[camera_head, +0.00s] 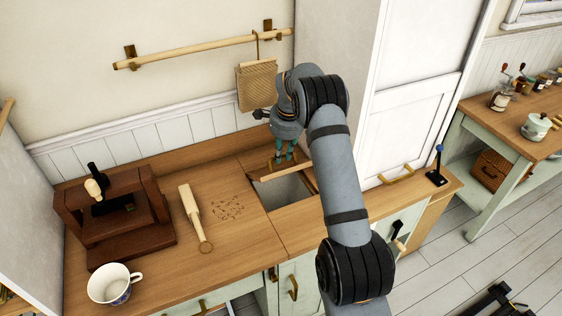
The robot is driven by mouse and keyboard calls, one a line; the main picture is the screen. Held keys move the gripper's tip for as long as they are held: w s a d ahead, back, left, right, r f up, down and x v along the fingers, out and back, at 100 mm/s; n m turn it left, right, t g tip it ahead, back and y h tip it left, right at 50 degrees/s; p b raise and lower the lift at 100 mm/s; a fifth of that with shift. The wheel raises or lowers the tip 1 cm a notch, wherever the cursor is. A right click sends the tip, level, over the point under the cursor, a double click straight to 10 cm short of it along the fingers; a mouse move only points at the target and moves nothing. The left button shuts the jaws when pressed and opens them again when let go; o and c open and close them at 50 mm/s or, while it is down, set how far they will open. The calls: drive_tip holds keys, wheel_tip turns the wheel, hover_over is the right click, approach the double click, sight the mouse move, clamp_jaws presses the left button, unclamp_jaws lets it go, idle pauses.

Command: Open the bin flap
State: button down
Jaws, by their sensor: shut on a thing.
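The bin flap (264,176) is a wooden panel in the counter top, tilted up at the back of a square opening. The bin opening (284,192) shows a grey inside in front of the flap. A small brass-coloured handle (273,164) sits on the flap. My gripper (283,159), with teal fingers, points down at the handle and is shut on it. My wrist and arm partly hide the handle and the right side of the opening.
On the counter (235,250) lie a wooden tool (192,212) and scattered brown crumbs (228,207). A dark wooden press (120,215) and a white cup (112,286) stand at left. A grater-like board (257,86) hangs behind my gripper. A tall white cabinet (410,120) stands right.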

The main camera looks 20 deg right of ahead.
drive_tip(key=shift+w+a+r+p, duration=0.15)
drive_tip(key=shift+w+r+p, duration=0.05)
drive_tip(key=shift+w, duration=0.25)
drive_tip(key=shift+w+a+r+p, duration=0.1)
drive_tip(key=shift+w+r+p, duration=0.05)
drive_tip(key=shift+w, duration=0.25)
drive_tip(key=shift+f, duration=0.1)
drive_tip(key=c, duration=2.1)
unclamp_jaws()
drive_tip(key=shift+s, duration=0.1)
drive_tip(key=o, duration=0.4)
drive_tip(key=shift+w+f, duration=0.3)
drive_tip(key=shift+w, duration=0.2)
drive_tip(key=shift+o, duration=0.4)
drive_tip(key=shift+s+r, duration=0.25)
drive_tip(key=shift+s, duration=0.05)
drive_tip(key=shift+w+r, duration=0.1)
drive_tip(key=shift+w, duration=0.05)
drive_tip(key=v, duration=1.2)
